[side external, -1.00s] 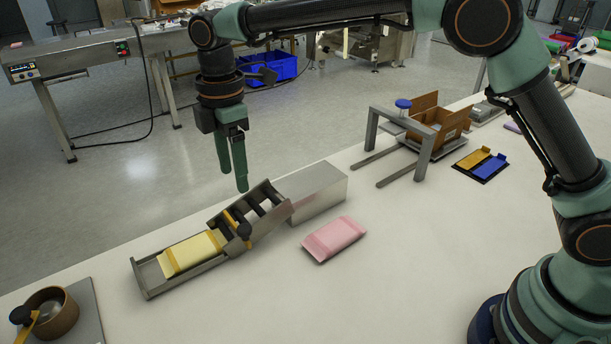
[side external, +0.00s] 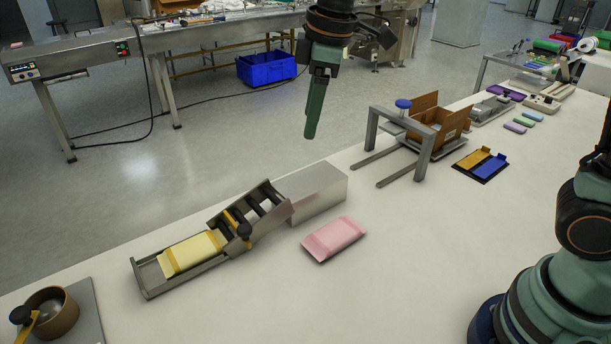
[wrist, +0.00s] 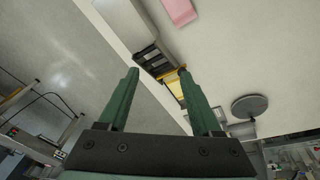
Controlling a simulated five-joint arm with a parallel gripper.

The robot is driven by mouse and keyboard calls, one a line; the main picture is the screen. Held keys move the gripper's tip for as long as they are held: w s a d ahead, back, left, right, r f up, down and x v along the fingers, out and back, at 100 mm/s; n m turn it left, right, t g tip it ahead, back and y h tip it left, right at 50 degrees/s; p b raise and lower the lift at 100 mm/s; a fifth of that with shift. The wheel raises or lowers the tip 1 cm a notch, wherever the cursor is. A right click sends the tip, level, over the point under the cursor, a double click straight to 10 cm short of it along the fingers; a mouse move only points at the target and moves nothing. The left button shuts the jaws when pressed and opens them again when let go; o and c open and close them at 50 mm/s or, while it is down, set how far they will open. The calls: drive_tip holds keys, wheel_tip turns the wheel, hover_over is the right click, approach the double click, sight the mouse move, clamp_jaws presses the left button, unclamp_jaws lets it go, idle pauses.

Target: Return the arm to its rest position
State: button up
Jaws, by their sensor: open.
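My gripper (side external: 311,130) hangs in the air above and behind the grey metal block, its green fingers pointing down. In the wrist view my gripper (wrist: 158,82) has its two fingers spread apart with nothing between them. A yellow pack (side external: 192,252) lies in the lower tray of the grey roller chute (side external: 150,286); it also shows partly behind a finger in the wrist view (wrist: 175,88). A pink pack (side external: 333,238) lies flat on the white table, right of the chute, clear of my gripper.
The metal block (side external: 320,196) stands at the chute's upper end. A grey frame (side external: 427,150) with a cardboard box (side external: 452,124) stands right of it. A brown pot (side external: 55,312) sits at front left. The table's front middle is clear.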

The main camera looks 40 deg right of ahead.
drive_tip(key=s+d+f+m+t, duration=0.2)
drive_tip(key=s+d+m+t, duration=0.1)
drive_tip(key=s+d+m, duration=0.7)
drive_tip(key=shift+s+d+f+h, duration=0.4)
drive_tip(key=shift+s+d, duration=0.9)
drive_tip(key=shift+s, duration=0.05)
